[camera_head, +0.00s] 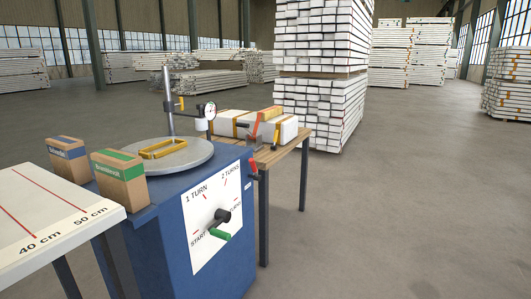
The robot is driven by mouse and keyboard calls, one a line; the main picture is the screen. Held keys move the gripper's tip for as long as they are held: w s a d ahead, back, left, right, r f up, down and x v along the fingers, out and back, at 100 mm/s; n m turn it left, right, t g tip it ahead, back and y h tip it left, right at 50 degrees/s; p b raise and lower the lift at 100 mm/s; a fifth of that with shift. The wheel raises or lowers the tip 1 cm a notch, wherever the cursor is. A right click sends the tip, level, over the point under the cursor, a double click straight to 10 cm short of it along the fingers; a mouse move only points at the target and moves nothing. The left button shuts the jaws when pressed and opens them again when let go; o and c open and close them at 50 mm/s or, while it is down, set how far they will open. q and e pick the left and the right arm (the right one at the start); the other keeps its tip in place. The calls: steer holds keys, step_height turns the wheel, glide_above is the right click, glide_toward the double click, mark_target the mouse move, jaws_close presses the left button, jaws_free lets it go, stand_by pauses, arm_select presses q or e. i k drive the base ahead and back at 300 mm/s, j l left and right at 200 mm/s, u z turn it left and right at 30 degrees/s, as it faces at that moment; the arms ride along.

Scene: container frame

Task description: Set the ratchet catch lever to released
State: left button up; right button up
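A blue machine cabinet (170,240) stands in the centre foreground with a white dial plate (205,240) marked START, 1 TURN and 2 TURNS. Neither of my grippers is in view.
A round grey plate (190,163) with a yellow frame (163,148) and a gauge (209,111) tops the cabinet. Two cartons (122,176) stand left. A white measuring table (50,230) is left; a wooden table (290,143) with a strapped white bundle is behind right. Right floor is clear.

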mark_target(273, 147)
steer(key=i+l, duration=0.25)
steer(key=i+l+u, duration=0.1)
steer(key=i+l, duration=0.15)
steer(key=l, duration=0.15)
steer(key=i+l, duration=0.5)
steer(key=i+l+u, duration=0.15)
steer(key=i+l, duration=0.9)
steer(key=i+l+u, duration=0.1)
steer(key=i+l, duration=0.35)
steer(key=l, duration=0.15)
steer(key=i+l+u, duration=0.1)
steer(key=i+l, duration=0.4)
steer(key=l, duration=0.15)
